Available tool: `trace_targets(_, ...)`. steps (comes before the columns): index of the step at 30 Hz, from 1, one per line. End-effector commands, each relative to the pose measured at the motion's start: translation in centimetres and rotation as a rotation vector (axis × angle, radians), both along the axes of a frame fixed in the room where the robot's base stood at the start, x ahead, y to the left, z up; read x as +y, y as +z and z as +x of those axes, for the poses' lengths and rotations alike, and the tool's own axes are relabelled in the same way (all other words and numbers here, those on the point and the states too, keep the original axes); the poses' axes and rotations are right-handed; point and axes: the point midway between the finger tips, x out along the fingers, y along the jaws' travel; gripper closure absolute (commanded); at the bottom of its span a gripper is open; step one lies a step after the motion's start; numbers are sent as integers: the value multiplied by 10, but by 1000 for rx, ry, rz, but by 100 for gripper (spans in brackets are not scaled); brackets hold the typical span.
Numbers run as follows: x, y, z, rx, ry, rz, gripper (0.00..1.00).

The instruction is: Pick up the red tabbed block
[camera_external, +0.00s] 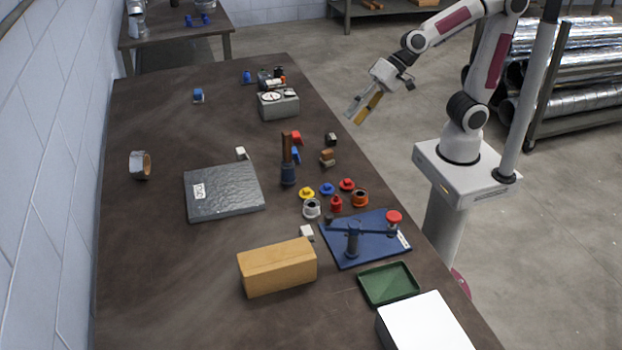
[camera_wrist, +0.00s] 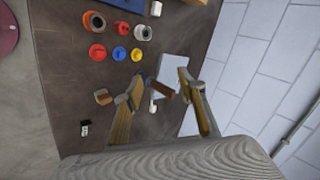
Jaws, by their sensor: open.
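In the wrist view my gripper (camera_wrist: 153,86) has spread fingers over the bench.
A black piece (camera_external: 331,139) and a brown piece (camera_external: 327,158) lie right of the block. Several coloured caps (camera_external: 327,188) and rings are in front. A grey slab (camera_external: 222,191) lies left, a gauge box (camera_external: 278,104) behind. The bench's left side is mostly clear.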

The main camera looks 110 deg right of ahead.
Motion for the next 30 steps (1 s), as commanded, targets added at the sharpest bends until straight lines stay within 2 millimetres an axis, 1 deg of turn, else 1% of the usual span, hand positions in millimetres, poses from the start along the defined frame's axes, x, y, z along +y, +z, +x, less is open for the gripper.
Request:
trace_targets(1, -4, -3, 12, -2, -57, 43, 60)
trace_targets(6, -21, -11, 50, -26, -262, 191, 60)
trace_targets(11, -41, -23, 81, -51, -461, 324, 60)
trace_targets(15, -63, -37, 105, -76, -638, 433, 60)
trace_targets(18, -80, -49, 119, -100, -767, 507, 60)
trace_targets(22, -104, -66, 134, -133, -930, 594, 60)
trace_targets(30, -152, -104, 150, -218, -1242, 739, 60)
